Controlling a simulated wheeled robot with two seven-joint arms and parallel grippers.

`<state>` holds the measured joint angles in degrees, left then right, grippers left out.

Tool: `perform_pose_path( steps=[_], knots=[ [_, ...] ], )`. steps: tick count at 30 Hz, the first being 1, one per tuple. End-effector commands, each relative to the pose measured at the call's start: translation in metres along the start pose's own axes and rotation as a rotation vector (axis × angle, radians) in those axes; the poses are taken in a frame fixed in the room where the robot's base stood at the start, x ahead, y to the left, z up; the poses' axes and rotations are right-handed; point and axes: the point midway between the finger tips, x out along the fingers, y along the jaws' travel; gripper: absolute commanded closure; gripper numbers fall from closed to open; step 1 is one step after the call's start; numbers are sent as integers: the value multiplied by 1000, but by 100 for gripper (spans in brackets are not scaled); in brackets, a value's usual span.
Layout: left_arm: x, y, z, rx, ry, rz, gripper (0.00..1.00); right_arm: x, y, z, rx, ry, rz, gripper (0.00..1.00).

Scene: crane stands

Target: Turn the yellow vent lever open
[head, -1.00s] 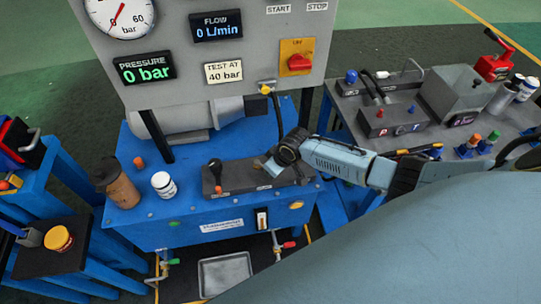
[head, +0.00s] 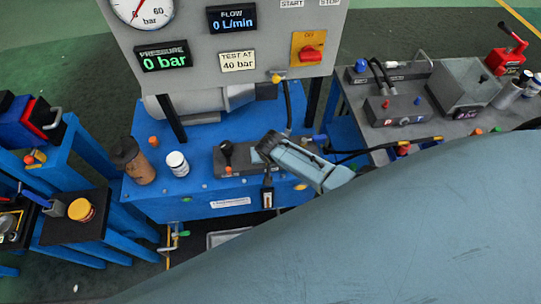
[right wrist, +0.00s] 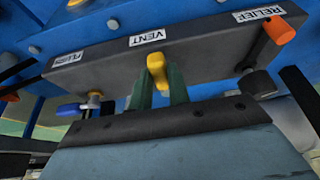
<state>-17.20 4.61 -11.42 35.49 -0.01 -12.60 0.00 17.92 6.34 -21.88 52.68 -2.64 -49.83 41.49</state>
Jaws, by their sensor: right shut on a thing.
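The yellow vent lever (right wrist: 157,65) sticks out from the dark valve block (right wrist: 110,50) under the VENT label in the right wrist view. My right gripper (right wrist: 161,88) has its two green fingers on either side of the lever, shut on it. In the head view my right gripper (head: 268,150) reaches over the right part of the valve block (head: 222,162) on the blue bench, and it hides the lever there. The pressure display (head: 163,56) reads 0 bar. My left gripper is not in view.
A blue lever (right wrist: 72,109) and an orange-ended RELIEF lever (right wrist: 281,31) flank the vent lever. A brown bottle (head: 136,162) and a white jar (head: 177,164) stand left on the bench. A hose (head: 287,105) hangs behind my gripper.

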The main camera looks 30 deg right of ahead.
Motion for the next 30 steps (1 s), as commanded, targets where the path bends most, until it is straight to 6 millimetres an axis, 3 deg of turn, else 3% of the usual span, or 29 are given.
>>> perform_pose_path(
  steps=[15, 16, 20, 30],
  knots=[
    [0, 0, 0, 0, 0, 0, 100, 0, -2, 0, 20, 0, 5, 100],
    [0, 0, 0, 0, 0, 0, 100, 0, -2, 0, 20, 0, 5, 80],
    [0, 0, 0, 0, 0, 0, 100, 0, -2, 0, 19, 0, 6, 63],
    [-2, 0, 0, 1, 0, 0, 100, -2, -1, 0, 18, 0, 7, 60]
  ],
)
